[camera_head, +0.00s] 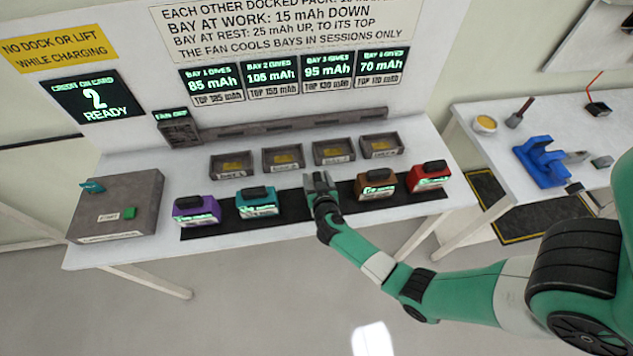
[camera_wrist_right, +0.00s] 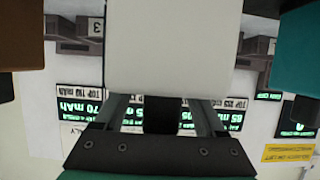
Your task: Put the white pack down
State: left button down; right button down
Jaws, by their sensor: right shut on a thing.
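My right gripper (camera_head: 321,184) is over the black strip (camera_head: 290,207) on the white bench, between the teal pack (camera_head: 256,203) and the brown pack (camera_head: 376,185). In the right wrist view the white pack (camera_wrist_right: 172,45) fills the upper middle, with its black handle (camera_wrist_right: 162,115) between the fingers of my right gripper. The gripper is shut on that handle. In the head view the gripper and arm hide the white pack, so I cannot tell whether it touches the strip. My left gripper is not in view.
A purple pack (camera_head: 196,211) and a red pack (camera_head: 429,177) stand on the strip's outer parts. Several grey bays (camera_head: 231,165) line the bench behind it. A grey box (camera_head: 117,206) with a green button is at left. A side table (camera_head: 480,150) holds a blue stand (camera_head: 541,163).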

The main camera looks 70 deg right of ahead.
jog(key=shift+w+r, duration=0.1)
jog(key=shift+r, duration=0.05)
grip_release()
jog(key=p+v, duration=0.4)
jog(key=v, duration=0.8)
jog(key=shift+p, duration=0.4)
